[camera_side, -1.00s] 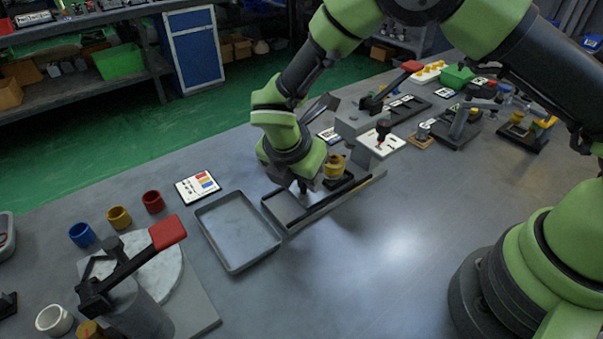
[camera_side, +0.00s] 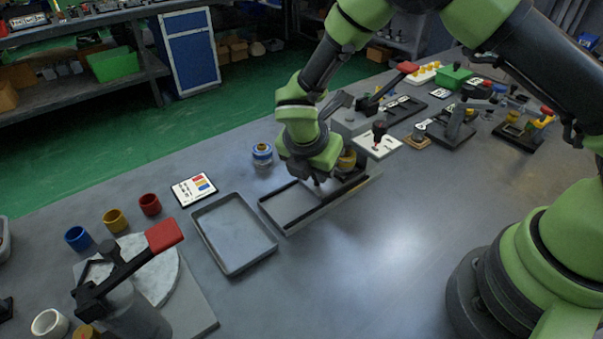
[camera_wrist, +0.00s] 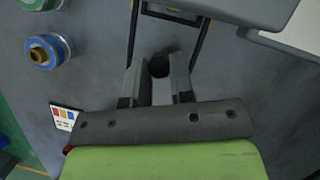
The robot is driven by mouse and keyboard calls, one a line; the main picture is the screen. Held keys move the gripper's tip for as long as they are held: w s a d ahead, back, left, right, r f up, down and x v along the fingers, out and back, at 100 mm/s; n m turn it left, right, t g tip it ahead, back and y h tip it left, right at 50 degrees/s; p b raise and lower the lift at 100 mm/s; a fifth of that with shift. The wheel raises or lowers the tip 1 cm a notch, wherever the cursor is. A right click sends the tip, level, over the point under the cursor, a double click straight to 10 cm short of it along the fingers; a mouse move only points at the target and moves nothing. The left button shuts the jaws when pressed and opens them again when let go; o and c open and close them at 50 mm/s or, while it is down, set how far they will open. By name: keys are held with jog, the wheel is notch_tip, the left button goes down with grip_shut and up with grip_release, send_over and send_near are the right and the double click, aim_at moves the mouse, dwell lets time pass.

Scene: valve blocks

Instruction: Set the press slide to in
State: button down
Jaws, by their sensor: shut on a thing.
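The press slide (camera_side: 290,212) is a long grey tray-like base with dark rails, in the middle of the bench in the side view. Its dark rails (camera_wrist: 133,35) also show in the wrist view. My gripper (camera_side: 318,184) is low over the slide, pointing down. In the wrist view my gripper (camera_wrist: 160,78) has its two grey fingers close together around a small black round knob (camera_wrist: 159,66). A yellow part (camera_side: 347,160) on a dark carriage sits at the slide's far right end, partly hidden behind my gripper.
A shallow empty tray (camera_side: 231,270) lies left of the slide. A blue-and-white banded cylinder (camera_side: 262,154) stands behind it, and a card (camera_side: 194,190) lies nearby. A red-handled lever (camera_side: 163,236) stands front left. Open bench lies right of the slide.

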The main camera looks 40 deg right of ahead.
jog(key=shift+d, duration=0.35)
jog(key=c, duration=1)
grip_release()
jog(key=shift+a+r, duration=0.1)
jog(key=v, duration=0.9)
jog(key=shift+a+r, duration=0.1)
jog(key=shift+r, duration=0.25)
